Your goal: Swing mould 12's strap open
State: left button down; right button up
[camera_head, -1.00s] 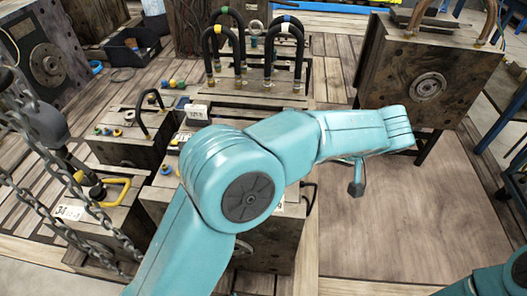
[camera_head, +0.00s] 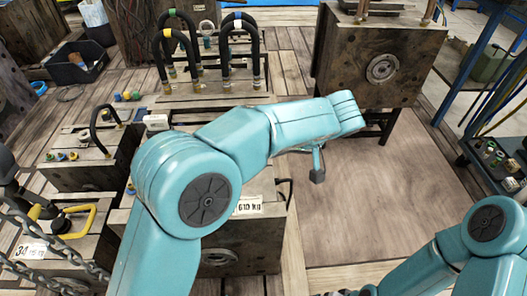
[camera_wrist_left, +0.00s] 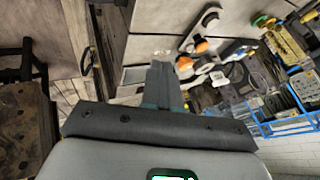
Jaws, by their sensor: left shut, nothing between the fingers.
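My left arm crosses the middle of the head view. Its gripper (camera_head: 317,174) hangs beyond the wrist over the bare brown floor panel, apart from the moulds. In the left wrist view its fingers (camera_wrist_left: 165,82) are shut together, with nothing between them. Beyond them is a pale bar (camera_wrist_left: 206,20) with orange knobs (camera_wrist_left: 200,45) on a grey block face. I cannot tell whether this bar is the strap. No number 12 is readable. A mould marked 610 kg (camera_head: 249,206) is partly hidden behind my left arm. My right gripper is not clearly visible; only its arm shows.
A large mould block (camera_head: 347,62) with a round ring stands at the back right. Hoses (camera_head: 233,50) arch up at the back. A mould marked 34 (camera_head: 30,250), with a yellow handle, and chains are at the left. A dark cart (camera_head: 500,165) is at the right.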

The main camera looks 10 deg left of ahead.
pick_arm(q)
jog(key=b+x, duration=0.2)
jog(key=x, duration=0.6)
jog(key=shift+b, duration=0.35)
jog(key=a, duration=0.1)
jog(key=a+b, duration=0.1)
jog(key=a, duration=0.1)
jog(key=shift+s+a+f, duration=0.15)
jog(key=shift+s, duration=0.25)
jog(key=shift+s+a, duration=0.1)
jog(key=shift+a, duration=0.3)
jog(key=shift+a+r+n+g+p, duration=0.3)
jog(key=shift+n+g+p, duration=0.1)
jog(key=shift+n, duration=0.3)
jog(key=shift+w+a+f, duration=0.2)
jog(key=shift+w+a, duration=0.15)
jog(key=shift+a, duration=0.15)
jog(key=shift+d, duration=0.15)
